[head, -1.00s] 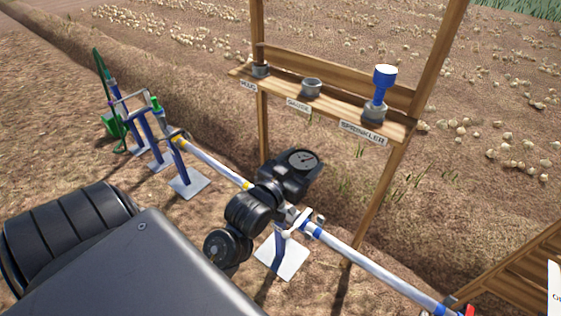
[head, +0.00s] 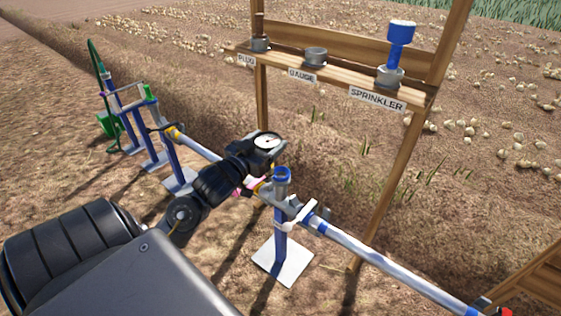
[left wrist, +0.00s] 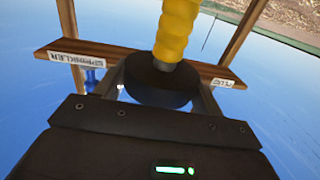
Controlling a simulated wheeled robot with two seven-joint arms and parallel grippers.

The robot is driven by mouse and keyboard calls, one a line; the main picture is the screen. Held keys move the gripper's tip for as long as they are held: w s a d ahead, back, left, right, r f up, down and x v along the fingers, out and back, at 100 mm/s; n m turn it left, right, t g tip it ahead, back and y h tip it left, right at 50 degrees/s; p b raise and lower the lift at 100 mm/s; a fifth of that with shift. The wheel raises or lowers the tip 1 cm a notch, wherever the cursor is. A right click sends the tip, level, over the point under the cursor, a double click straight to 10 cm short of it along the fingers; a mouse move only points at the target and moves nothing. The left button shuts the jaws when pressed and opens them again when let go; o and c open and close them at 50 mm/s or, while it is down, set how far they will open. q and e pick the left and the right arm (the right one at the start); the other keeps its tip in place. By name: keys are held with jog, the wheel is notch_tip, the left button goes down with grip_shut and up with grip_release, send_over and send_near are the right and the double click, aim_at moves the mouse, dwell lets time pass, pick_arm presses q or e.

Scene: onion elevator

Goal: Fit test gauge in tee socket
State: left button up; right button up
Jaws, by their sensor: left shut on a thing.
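My left gripper (head: 262,150) is shut on the test gauge, a black round body with a white dial face (head: 266,140). The dial faces up toward the head camera. In the left wrist view the gauge shows as a black disc (left wrist: 158,88) between the fingers with a yellow stem (left wrist: 177,28). The tee socket (head: 282,174) is a blue-rimmed upright opening on the pipe, to the right of and below the gauge in the head view. Gauge and socket look apart. My right gripper is out of view.
A wooden rack (head: 330,75) stands behind the pipe, with grey cups labelled plug, gauge and sprinkler. The gauge cup (head: 315,57) looks empty; a blue sprinkler (head: 400,45) stands in its cup. The blue-white pipe (head: 385,262) runs to lower right. Posts (head: 150,135) stand at left.

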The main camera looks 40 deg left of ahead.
pick_arm(q)
jog(key=w+a+f+b, duration=0.2)
jog(key=w+a+f, duration=0.1)
jog(key=w+f, duration=0.5)
jog(key=shift+w+a, duration=0.4)
jog(key=shift+w, duration=0.55)
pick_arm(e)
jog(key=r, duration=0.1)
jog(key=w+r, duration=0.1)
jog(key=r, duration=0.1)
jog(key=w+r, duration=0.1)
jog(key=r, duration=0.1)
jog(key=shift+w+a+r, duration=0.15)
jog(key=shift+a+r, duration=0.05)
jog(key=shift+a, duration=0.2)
pick_arm(q)
jog(key=shift+w+a+f+b, duration=0.15)
jog(key=shift+f+b, duration=0.1)
jog(key=shift+f, duration=0.7)
jog(key=shift+w+d+f+b, duration=0.1)
jog(key=shift+f+b, duration=0.1)
jog(key=shift+f, duration=0.75)
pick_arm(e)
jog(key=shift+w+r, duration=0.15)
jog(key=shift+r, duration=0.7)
pick_arm(q)
jog(key=shift+f, duration=0.3)
jog(key=o, duration=1.1)
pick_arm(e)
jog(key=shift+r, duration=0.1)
